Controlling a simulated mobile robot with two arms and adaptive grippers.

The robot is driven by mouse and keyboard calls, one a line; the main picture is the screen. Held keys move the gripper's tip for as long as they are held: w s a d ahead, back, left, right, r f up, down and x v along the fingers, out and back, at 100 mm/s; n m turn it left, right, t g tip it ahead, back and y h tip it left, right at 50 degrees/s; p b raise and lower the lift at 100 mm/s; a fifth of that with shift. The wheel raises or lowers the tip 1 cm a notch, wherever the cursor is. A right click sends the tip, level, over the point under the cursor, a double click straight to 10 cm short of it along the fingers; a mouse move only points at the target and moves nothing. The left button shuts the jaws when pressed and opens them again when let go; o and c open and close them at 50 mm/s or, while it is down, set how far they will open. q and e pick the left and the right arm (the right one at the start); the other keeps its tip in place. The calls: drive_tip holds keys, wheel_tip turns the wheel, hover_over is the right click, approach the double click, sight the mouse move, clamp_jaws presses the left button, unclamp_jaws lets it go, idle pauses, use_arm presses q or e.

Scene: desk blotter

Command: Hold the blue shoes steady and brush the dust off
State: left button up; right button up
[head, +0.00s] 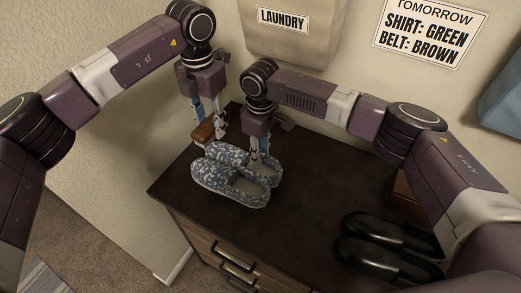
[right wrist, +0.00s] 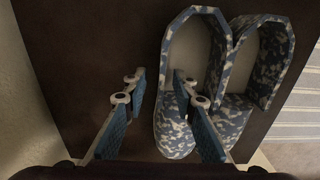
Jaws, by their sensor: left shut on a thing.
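The blue shoes (head: 213,183), a mottled blue-and-white pair, stand side by side near the left end of the dark dresser top. They also show in the right wrist view (right wrist: 174,135). My left gripper (head: 211,135) is shut on a brown brush (head: 202,133) just behind the shoes; the fingers partly hide it. My right gripper (head: 259,153) points down at the rear shoe. In the right wrist view its fingers (right wrist: 162,101) are apart, one in front of a shoe and one over bare dresser top. Contact with the shoe cannot be told.
Black shoes (head: 382,248) lie at the right on the dresser top (head: 300,205), with a brown box (head: 405,195) behind them. The middle of the top is clear. A laundry bag (head: 290,35) hangs on the wall behind my arms.

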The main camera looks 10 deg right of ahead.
sight(210, 166)
clamp_jaws()
idle(0.4)
use_arm(q)
drive_tip(key=shift+f, duration=0.4)
drive_tip(key=shift+f, duration=4.4)
drive_tip(key=shift+s+a+r, duration=0.1)
drive_tip(key=shift+s+a, duration=0.45)
drive_tip(key=shift+s, duration=0.15)
drive_tip(key=shift+s+a+r, duration=0.1)
drive_tip(key=shift+s+a, duration=0.4)
drive_tip(key=shift+s, duration=0.2)
use_arm(e)
drive_tip(key=shift+r, duration=0.1)
use_arm(q)
drive_tip(key=shift+w+d+f, duration=0.2)
drive_tip(key=shift+w+d, duration=0.35)
drive_tip(key=shift+w, duration=0.2)
drive_tip(key=shift+w+d+f, duration=0.15)
drive_tip(key=shift+w+d, duration=0.4)
drive_tip(key=shift+w, duration=0.15)
use_arm(e)
drive_tip(key=shift+a, duration=0.1)
